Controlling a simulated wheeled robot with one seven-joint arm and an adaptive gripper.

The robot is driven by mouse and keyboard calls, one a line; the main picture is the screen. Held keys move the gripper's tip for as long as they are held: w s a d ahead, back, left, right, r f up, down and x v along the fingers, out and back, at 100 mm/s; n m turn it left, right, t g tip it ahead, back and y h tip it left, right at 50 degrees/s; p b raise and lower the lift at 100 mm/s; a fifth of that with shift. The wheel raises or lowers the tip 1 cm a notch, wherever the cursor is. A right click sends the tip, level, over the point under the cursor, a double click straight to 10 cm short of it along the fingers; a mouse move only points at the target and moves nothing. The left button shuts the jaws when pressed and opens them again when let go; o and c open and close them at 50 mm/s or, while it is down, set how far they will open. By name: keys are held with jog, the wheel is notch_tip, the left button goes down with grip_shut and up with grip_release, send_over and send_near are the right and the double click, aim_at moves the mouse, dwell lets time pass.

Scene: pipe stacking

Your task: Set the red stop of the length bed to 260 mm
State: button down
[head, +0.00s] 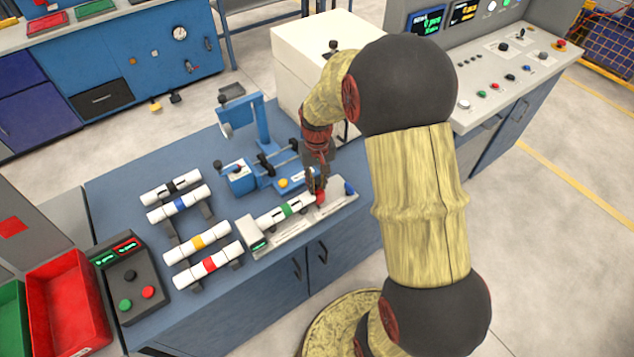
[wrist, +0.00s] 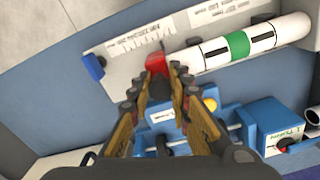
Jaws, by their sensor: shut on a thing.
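The length bed (head: 335,203) is a pale grey tray on the blue bench; it also shows in the wrist view (wrist: 124,69). Its red stop (head: 320,197) stands against the right end of a white pipe with a green band (head: 285,211). In the wrist view the red stop (wrist: 157,63) sits between my fingertips, and the pipe (wrist: 237,46) lies to its right. My gripper (head: 317,182) is shut on the red stop from above. A printed scale shows beside the stop, but its numbers are too small to read.
A blue clamp fixture (head: 262,165) stands just behind the bed. A rack to the left holds several white banded pipes (head: 204,258). A control box (head: 132,282) and a red bin (head: 68,305) are at the front left. A blue block (head: 350,188) marks the bed's right end.

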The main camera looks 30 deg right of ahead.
jog(key=shift+w+d+p, duration=0.15)
jog(key=shift+d+p, duration=0.75)
jog(key=shift+d, duration=2.3)
jog(key=c, duration=1.8)
grip_release()
jog(key=shift+d, duration=0.15)
jog(key=shift+o, duration=0.8)
notch_tip(320, 180, up, 12)
